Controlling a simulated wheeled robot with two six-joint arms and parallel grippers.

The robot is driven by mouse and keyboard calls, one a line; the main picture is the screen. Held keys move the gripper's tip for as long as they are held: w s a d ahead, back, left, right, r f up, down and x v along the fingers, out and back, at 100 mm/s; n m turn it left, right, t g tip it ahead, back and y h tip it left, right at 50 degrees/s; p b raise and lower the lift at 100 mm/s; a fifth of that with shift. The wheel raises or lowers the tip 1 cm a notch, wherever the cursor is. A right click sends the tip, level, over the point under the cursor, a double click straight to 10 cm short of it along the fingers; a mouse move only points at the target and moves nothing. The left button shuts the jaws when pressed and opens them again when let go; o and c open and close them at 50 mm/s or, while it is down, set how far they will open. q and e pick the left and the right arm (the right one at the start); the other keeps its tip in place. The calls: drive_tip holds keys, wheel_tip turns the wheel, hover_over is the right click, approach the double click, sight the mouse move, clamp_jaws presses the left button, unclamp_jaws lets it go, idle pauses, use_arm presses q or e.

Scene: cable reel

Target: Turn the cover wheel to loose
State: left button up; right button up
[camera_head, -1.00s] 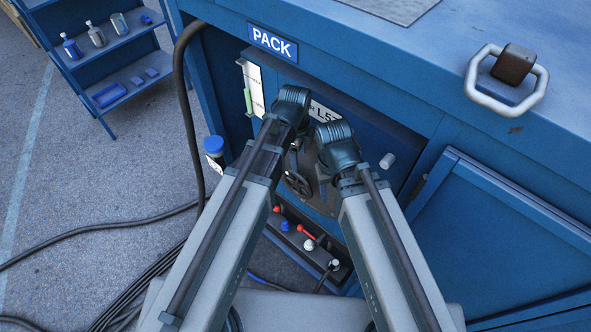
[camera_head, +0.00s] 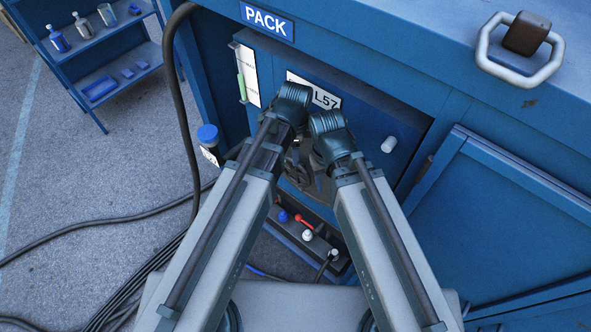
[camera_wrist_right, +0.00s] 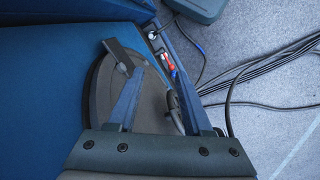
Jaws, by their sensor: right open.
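The cover wheel (camera_head: 298,172) is a small dark handwheel on a round grey cover on the blue cabinet front. My two wrists partly hide it in the head view. In the right wrist view its dark rim (camera_wrist_right: 175,108) shows nearly edge-on beside the right-hand finger, and the round cover (camera_wrist_right: 100,88) lies behind the fingers. My right gripper (camera_wrist_right: 151,66) is open, its two fingers apart in front of the cover. Whether a finger touches the wheel I cannot tell. My left arm reaches to just above the wheel; its fingers are mostly hidden.
A white knob (camera_head: 389,145) sticks out right of the wrists. A tray with red, blue and white levers (camera_head: 304,222) sits below. Black cables (camera_head: 120,222) lie on the floor. A shelf rack (camera_head: 95,45) stands back left.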

sight(298, 170)
use_arm(q)
drive_tip(key=f+b, duration=0.6)
drive_tip(key=w+f+b, duration=0.1)
drive_tip(key=f+b, duration=0.2)
drive_tip(key=f, duration=0.1)
drive_tip(key=shift+f, duration=0.1)
clamp_jaws()
